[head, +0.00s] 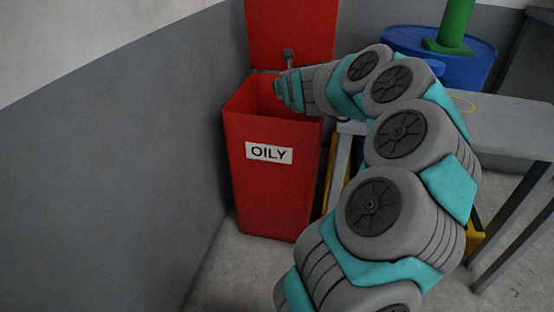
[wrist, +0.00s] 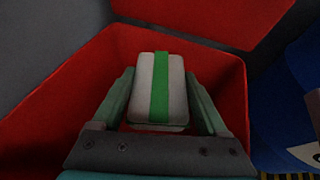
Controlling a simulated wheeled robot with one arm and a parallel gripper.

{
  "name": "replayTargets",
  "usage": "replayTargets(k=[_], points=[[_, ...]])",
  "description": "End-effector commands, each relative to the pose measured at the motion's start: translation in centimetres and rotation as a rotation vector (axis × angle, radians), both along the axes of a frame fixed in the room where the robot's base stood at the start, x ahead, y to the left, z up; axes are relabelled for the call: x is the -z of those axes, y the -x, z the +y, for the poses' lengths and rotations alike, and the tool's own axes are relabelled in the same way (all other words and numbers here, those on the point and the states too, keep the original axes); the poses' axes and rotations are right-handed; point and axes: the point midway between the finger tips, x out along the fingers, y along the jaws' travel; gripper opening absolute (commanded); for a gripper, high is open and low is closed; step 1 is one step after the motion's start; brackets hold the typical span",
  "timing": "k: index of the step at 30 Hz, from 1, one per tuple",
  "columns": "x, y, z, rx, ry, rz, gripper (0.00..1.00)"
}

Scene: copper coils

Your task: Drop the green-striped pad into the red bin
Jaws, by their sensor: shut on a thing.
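The red bin (head: 268,190) stands on the floor against the grey wall in the head view, with an "OILY" label and its lid raised at the back. In the wrist view the bin's red wall (wrist: 60,90) surrounds my gripper (wrist: 160,100). My gripper is shut on the green-striped pad (wrist: 174,92), a white pad with a green band down its middle. The pad is framed by the bin's opening in the wrist view. In the head view my gripper's fingers and the pad are hidden behind the wrist and the bin's rim.
A grey table (head: 505,125) stands to the right of the bin. A blue drum (head: 455,60) with a green object (head: 455,22) on top is behind it. The raised lid (head: 290,30) stands behind the opening. Grey wall (head: 130,150) borders the left.

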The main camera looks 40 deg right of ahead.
Motion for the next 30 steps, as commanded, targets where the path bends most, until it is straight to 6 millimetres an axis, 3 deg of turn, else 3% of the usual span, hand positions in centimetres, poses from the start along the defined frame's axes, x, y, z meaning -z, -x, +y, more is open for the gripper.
replayTargets(k=[10, 11, 16, 30], points=[[0.5, 0.0, 0.0, 0.000, 0.000, 0.000, 0.24], [0.5, 0.0, 0.0, 0.000, 0.000, 0.000, 0.79], [0.5, 0.0, 0.0, -0.001, 0.000, 0.000, 0.98], [-0.2, 1.0, 0.6, -0.001, -0.001, -0.002, 1.00]])
